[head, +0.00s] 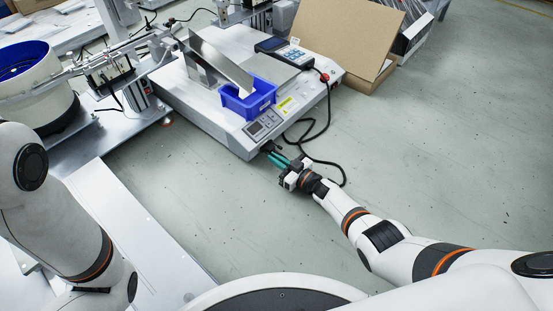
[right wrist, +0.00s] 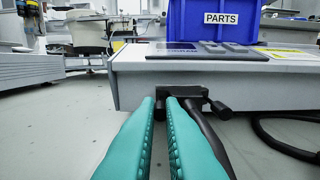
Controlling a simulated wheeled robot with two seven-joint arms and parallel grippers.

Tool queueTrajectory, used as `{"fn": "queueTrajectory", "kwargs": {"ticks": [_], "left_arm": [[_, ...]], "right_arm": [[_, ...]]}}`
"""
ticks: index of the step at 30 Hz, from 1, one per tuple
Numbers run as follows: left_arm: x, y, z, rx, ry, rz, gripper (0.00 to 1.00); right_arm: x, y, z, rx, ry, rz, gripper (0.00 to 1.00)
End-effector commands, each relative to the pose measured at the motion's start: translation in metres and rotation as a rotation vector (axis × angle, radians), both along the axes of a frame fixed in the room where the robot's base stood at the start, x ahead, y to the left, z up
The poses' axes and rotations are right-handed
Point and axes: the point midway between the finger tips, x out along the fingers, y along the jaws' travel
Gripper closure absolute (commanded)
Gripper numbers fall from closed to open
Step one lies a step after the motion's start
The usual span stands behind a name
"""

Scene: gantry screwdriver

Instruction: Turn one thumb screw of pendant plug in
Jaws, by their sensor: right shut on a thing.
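The pendant plug (right wrist: 196,96) is black and sits against the front face of the white machine (right wrist: 135,88). Its cable (right wrist: 208,135) leads down from it. One thumb screw (right wrist: 221,111) sticks out at the plug's right side in the right wrist view. My right gripper (head: 277,160) has teal fingers, which also show in the right wrist view (right wrist: 167,98). It is shut at the plug's left side, on the thumb screw there, which the fingertips hide. In the head view the plug (head: 268,147) is small at the machine's front corner. My left gripper is out of view.
A blue parts bin (head: 249,98) and a metal bracket (head: 216,62) stand on the machine. A handheld pendant (head: 284,52) lies behind them. A black cable (head: 325,118) loops on the floor right of the machine. A cardboard box (head: 350,40) stands behind. Floor in front is clear.

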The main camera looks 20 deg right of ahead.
Motion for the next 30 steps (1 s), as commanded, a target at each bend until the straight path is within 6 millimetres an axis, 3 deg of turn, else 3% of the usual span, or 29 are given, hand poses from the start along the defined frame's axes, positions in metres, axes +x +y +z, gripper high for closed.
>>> {"fn": "queueTrajectory", "kwargs": {"ticks": [9, 19, 20, 23, 30], "left_arm": [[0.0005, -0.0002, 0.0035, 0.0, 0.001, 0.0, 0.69], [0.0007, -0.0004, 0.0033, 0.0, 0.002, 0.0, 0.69], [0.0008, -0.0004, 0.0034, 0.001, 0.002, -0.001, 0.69], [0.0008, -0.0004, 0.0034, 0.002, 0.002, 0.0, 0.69], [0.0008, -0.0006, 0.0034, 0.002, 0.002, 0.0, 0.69]], "right_arm": [[-0.0006, 0.0, -0.0004, 0.263, 0.175, 0.001, 1.0], [-0.0007, 0.0, -0.0009, 0.278, 0.187, 0.001, 1.0], [-0.0007, 0.0, -0.0009, 0.277, 0.186, 0.001, 0.87], [-0.0006, 0.0, -0.0008, 0.278, 0.185, 0.001, 0.71], [-0.0003, -0.0001, -0.0004, 0.277, 0.185, 0.0, 0.69]]}}
